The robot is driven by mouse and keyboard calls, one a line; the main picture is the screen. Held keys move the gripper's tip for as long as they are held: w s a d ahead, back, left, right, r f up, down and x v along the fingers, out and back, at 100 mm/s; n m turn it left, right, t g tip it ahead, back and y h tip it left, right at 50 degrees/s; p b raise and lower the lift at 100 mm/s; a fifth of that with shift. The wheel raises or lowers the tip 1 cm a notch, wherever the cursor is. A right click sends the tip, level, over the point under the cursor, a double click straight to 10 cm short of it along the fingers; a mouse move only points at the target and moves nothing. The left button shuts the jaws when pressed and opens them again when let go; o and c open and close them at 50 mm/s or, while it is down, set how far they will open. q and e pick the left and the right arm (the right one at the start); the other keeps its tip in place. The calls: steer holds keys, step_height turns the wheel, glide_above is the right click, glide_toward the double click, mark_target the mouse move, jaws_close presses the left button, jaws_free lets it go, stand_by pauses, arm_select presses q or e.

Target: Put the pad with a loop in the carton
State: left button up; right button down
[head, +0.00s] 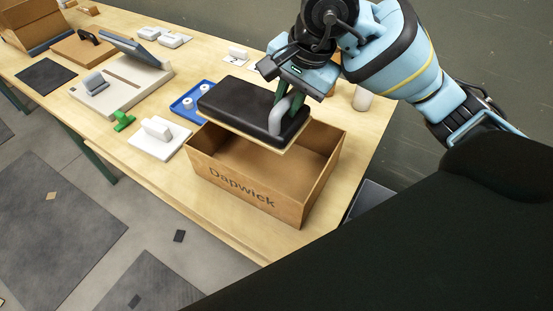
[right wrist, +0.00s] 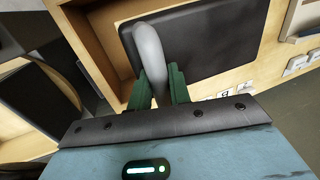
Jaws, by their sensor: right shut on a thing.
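The black pad (head: 243,108) has a grey loop (head: 281,114) at its right end and a pale wooden underside. My right gripper (head: 284,98) is shut on the loop and holds the pad above the carton, roughly level. In the right wrist view the loop (right wrist: 150,52) stands between the green fingers, with the pad (right wrist: 205,45) beyond. The open brown carton (head: 245,192), marked "Dapwick", stands on the table below the pad. The part of its inside that shows is empty; the pad hides its far left part. My left gripper is not in view.
A blue tray (head: 184,113) with white pieces lies left of the carton. A white block with a handle (head: 160,140) and a green piece (head: 123,120) are near the front edge. A pale cylinder (head: 362,98) stands behind the carton.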

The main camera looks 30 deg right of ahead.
mark_target(299, 132)
step_height(299, 132, down, 12)
steer(key=shift+r, duration=0.2)
steer(key=shift+f, duration=0.1)
steer(key=shift+f+b, duration=0.35)
steer(key=shift+f, duration=1.75)
steer(key=shift+f, duration=0.1)
steer(key=c, duration=1.7)
jaws_free()
steer(key=shift+f, duration=0.1)
steer(key=o, duration=0.4)
steer(key=v, duration=1.2)
steer(key=shift+s+d+p, duration=0.1)
steer(key=shift+p, duration=0.25)
